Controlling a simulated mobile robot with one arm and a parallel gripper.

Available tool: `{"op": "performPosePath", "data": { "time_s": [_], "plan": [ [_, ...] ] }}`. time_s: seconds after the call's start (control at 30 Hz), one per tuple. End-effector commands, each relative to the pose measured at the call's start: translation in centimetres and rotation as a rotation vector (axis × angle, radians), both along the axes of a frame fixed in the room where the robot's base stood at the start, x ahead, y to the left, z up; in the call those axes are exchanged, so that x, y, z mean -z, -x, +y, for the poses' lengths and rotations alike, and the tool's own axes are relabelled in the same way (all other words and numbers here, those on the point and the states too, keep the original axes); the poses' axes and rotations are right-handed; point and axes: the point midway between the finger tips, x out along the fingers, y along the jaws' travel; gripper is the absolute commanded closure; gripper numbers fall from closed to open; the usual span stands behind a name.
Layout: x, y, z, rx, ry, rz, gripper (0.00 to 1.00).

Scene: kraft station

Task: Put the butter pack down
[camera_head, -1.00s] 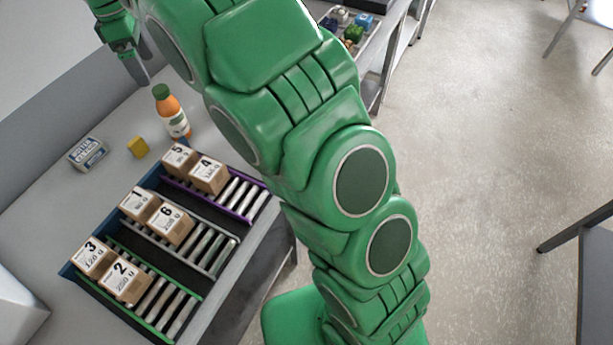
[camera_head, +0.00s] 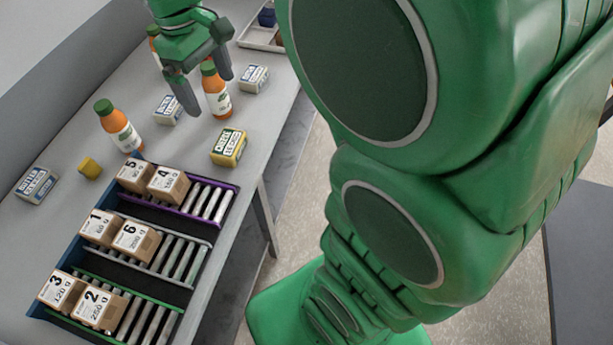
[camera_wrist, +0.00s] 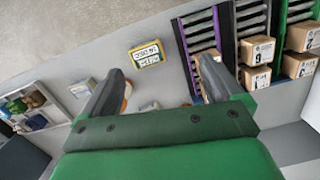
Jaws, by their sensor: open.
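A yellow pack with a white label (camera_head: 228,147) lies on the table beside the roller rack; it also shows in the wrist view (camera_wrist: 147,54). White-and-blue packs lie at the far left (camera_head: 37,185), behind my gripper (camera_head: 168,110) and at the right (camera_head: 254,79). The label print is too small to tell surely which is butter. My gripper (camera_head: 207,94) is open and above the table, over the area of the packs and an orange bottle (camera_head: 217,98).
A rack with roller lanes (camera_head: 198,241) holds several numbered boxes. Another orange bottle (camera_head: 120,130) and a yellow block (camera_head: 90,168) stand left of the yellow pack. One more bottle is partly hidden behind my gripper. A tray (camera_wrist: 32,98) with small items is at the far end.

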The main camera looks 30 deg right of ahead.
Motion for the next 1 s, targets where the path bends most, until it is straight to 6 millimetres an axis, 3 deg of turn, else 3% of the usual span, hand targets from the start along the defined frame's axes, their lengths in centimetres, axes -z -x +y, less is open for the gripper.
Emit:
{"op": "performPosePath", "data": {
  "time_s": [0.3,0.63,0.8,1.0],
  "plan": [
    [1.7,8.5,-4.1,0.261,0.009,0.012,0.06],
    [4.5,17.4,-6.7,0.517,0.028,0.025,0.06],
    [5.7,20.4,-7.4,0.61,0.04,0.027,0.06],
    [6.3,21.7,-7.5,0.65,0.042,0.03,0.06]
  ]
}}
